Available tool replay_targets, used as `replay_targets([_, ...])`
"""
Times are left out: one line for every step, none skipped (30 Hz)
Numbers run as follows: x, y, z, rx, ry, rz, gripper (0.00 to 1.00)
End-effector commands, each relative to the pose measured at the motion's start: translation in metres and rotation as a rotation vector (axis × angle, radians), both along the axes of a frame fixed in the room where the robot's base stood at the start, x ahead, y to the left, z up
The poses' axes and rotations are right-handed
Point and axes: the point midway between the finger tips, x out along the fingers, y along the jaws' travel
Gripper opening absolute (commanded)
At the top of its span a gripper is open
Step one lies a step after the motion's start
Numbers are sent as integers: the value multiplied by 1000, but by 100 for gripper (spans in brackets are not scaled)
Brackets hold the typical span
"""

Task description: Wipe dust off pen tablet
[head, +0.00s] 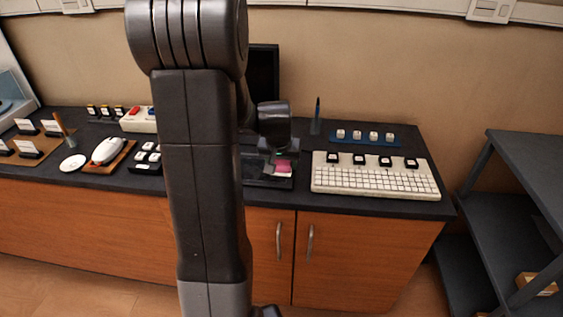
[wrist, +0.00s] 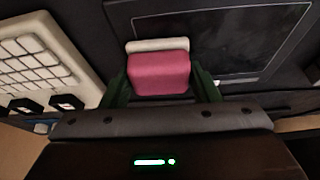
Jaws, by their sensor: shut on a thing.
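The pen tablet (wrist: 240,42) is a flat dark slab with a thin pale outline around its drawing area. In the head view only part of the tablet (head: 268,182) shows beside my arm. My gripper (head: 276,155) is shut on a pink eraser-like block with a white edge (wrist: 158,72), held between green fingers. The block (head: 283,167) is over the tablet in the head view. I cannot tell whether it touches the surface. Faint grey marks show near the tablet's lower edge in the wrist view, but I cannot tell if they are dust.
A white keyboard (head: 375,181) lies right of the tablet, with a blue strip of keycaps (head: 365,137) behind it. A pen in a stand (head: 317,118) is upright behind. A mouse (head: 107,151) lies left. A dark shelf (head: 520,185) stands right.

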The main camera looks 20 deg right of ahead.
Motion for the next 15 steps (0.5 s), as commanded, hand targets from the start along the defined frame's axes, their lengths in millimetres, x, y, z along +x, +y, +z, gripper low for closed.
replay_targets([1, 0, 14, -2, -4, 1, 34])
replay_targets([1, 1, 22, -2, -6, 2, 34])
replay_targets([1, 1, 27, 0, -3, 2, 34])
replay_targets([1, 1, 29, 0, -2, 3, 34])
replay_targets([1, 2, 31, 0, -2, 3, 34])
replay_targets([2, 2, 35, 0, -2, 4, 34])
replay_targets([2, 2, 38, 0, -2, 4, 34])
replay_targets([2, 2, 40, -1, -3, 4, 34])
replay_targets([3, 2, 44, -1, -3, 4, 34])
replay_targets([3, 2, 47, -1, -3, 5, 34])
replay_targets([3, 3, 49, 0, -2, 5, 34])
replay_targets([3, 3, 53, 0, -2, 6, 34])
replay_targets([3, 3, 56, 0, -2, 6, 34])
replay_targets([3, 3, 58, 0, -2, 6, 34])
replay_targets([4, 3, 62, -1, -2, 7, 34])
